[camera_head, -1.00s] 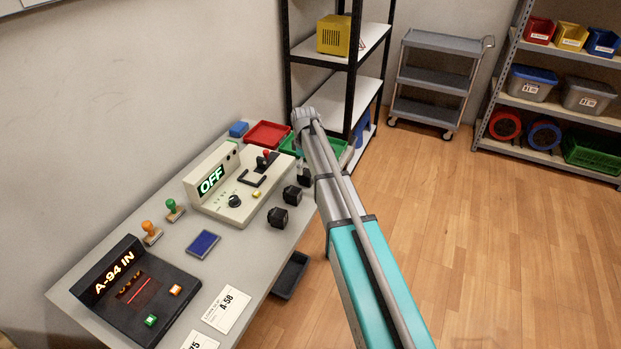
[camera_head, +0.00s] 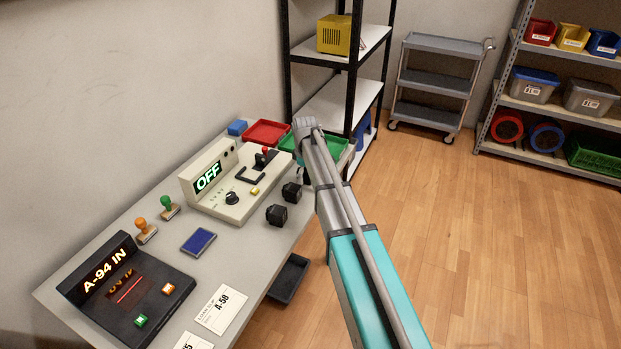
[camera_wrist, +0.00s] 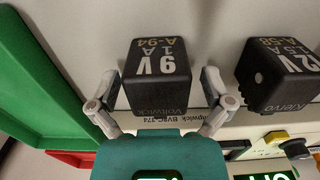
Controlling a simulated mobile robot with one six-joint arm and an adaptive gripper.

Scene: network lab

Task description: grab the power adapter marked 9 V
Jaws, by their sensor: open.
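The 9 V power adapter (camera_wrist: 158,78) is a black block with "9 V", "1 A" and "A-94" on its top, in the middle of the wrist view. My gripper (camera_wrist: 160,92) is open, with one finger on each side of the adapter. I cannot tell whether the fingers touch it. A second black adapter (camera_wrist: 278,76), whose label ends in "2 V", sits to the right with a gap between. In the head view two black adapters, one farther back (camera_head: 292,192) and one nearer (camera_head: 276,215), stand on the bench; my arm largely hides the gripper and the 9 V adapter.
A green tray (camera_wrist: 28,75) lies left of the gripper in the wrist view. The control box with the OFF display (camera_head: 222,205) stands beside the adapters. A red tray (camera_head: 268,131), stamps, a blue pad (camera_head: 199,241) and a black A-94 IN console (camera_head: 135,300) share the bench.

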